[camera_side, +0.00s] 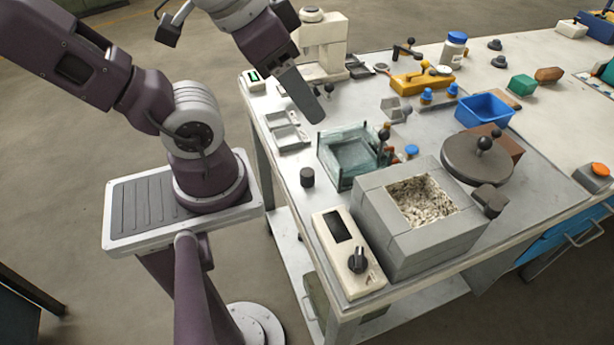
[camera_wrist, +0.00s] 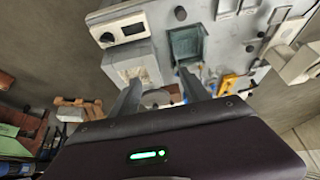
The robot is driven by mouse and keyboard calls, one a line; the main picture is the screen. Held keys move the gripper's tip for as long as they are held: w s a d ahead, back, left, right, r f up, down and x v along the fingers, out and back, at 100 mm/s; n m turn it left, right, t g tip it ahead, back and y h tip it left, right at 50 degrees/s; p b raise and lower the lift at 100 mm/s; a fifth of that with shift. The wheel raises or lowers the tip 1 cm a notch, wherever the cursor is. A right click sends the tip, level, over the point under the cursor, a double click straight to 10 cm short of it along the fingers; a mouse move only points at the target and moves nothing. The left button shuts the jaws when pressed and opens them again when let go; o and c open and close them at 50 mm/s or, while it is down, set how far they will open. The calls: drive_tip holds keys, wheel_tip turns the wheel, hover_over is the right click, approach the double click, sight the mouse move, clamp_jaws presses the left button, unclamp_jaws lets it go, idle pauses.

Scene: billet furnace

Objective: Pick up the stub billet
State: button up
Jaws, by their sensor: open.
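A short dark cylinder, which looks like the stub billet (camera_side: 307,178), stands upright on the bench near its left edge, left of the glass tank. It also shows in the wrist view (camera_wrist: 180,13) near the top edge. My gripper (camera_side: 312,108) is up and behind it in the side view, above the bench's back-left part, well apart from it. In the wrist view my gripper's two fingers (camera_wrist: 160,85) are spread with nothing between them. The side view shows the fingers overlapping, mostly as one grey plate.
The grey furnace block (camera_side: 375,222) has an open top with pale fibrous lining. A cream controller (camera_side: 340,275) stands beside it. A glass tank (camera_side: 345,175) is right of the cylinder. A dark round lid (camera_side: 465,165) lies at right. Small trays (camera_side: 287,128) lie behind.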

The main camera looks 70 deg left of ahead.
drive_tip(key=w+a+f+m+g+y, duration=0.1)
drive_tip(key=w+a+f+g+y, duration=0.2)
drive_tip(key=a+f, duration=0.25)
drive_tip(key=m+g, duration=0.3)
hover_over(307, 172)
wheel_tip(307, 172, down, 7)
drive_tip(key=f+m, duration=0.1)
drive_tip(key=f, duration=0.1)
drive_tip(key=w+f+h, duration=0.1)
drive_tip(key=f, duration=0.1)
drive_tip(key=f+m+h, duration=0.1)
drive_tip(key=f, duration=0.1)
drive_tip(key=shift+w+d+m+g, duration=0.1)
drive_tip(key=shift+w+m+g, duration=0.1)
drive_tip(key=shift+m+g, duration=0.1)
drive_tip(key=f, duration=0.3)
drive_tip(key=s+f, duration=0.1)
drive_tip(key=f, duration=0.3)
drive_tip(key=shift+s+f, duration=0.1)
drive_tip(key=shift+s, duration=0.1)
clamp_jaws()
